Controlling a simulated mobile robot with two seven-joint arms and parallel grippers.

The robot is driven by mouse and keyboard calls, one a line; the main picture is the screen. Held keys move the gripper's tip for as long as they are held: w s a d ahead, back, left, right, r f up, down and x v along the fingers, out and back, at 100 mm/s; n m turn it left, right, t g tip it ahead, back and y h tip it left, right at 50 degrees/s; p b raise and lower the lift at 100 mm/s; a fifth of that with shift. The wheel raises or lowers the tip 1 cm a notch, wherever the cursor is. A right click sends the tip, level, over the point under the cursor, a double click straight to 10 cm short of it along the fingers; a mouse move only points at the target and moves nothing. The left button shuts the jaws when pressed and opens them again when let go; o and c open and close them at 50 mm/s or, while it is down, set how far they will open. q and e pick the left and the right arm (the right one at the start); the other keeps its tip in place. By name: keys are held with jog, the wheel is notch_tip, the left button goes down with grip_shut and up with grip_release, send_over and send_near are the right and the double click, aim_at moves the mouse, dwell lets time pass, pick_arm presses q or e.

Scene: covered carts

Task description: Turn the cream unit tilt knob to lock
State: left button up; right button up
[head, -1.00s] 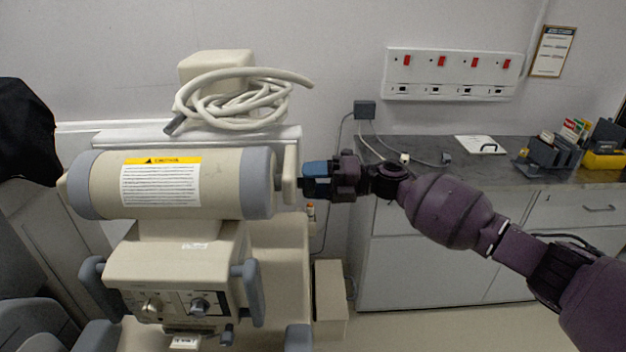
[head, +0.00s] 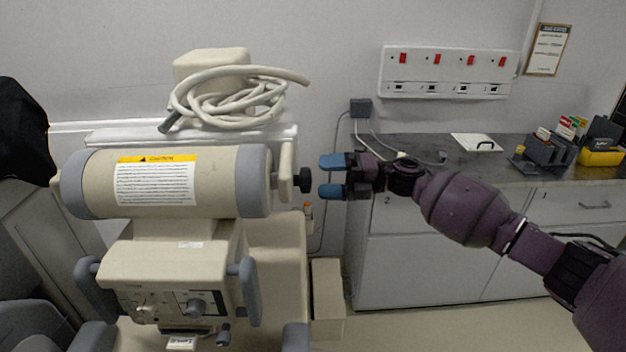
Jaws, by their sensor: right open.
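The cream unit (head: 215,180) has a horizontal cylinder with grey end bands and a yellow caution label. A black knob (head: 303,180) sticks out from a cream bracket at the cylinder's right end; it looks like the tilt knob. Its lock marking cannot be read from here. My right gripper (head: 330,177) is just to the right of the knob, level with it, with its two blue fingertips apart, one higher and one lower. It is empty, and a small gap shows between fingertips and knob. My left gripper is not in view.
A coiled cream hose (head: 225,100) lies on top behind the cylinder. A control panel with knobs (head: 196,306) is on the unit's lower front. A grey counter (head: 420,150) with cabinets stands behind my right arm. A black cover (head: 25,130) hangs at far left.

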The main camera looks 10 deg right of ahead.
jog(key=v, duration=0.6)
jog(key=shift+d+b, duration=0.4)
jog(key=shift+b, duration=0.05)
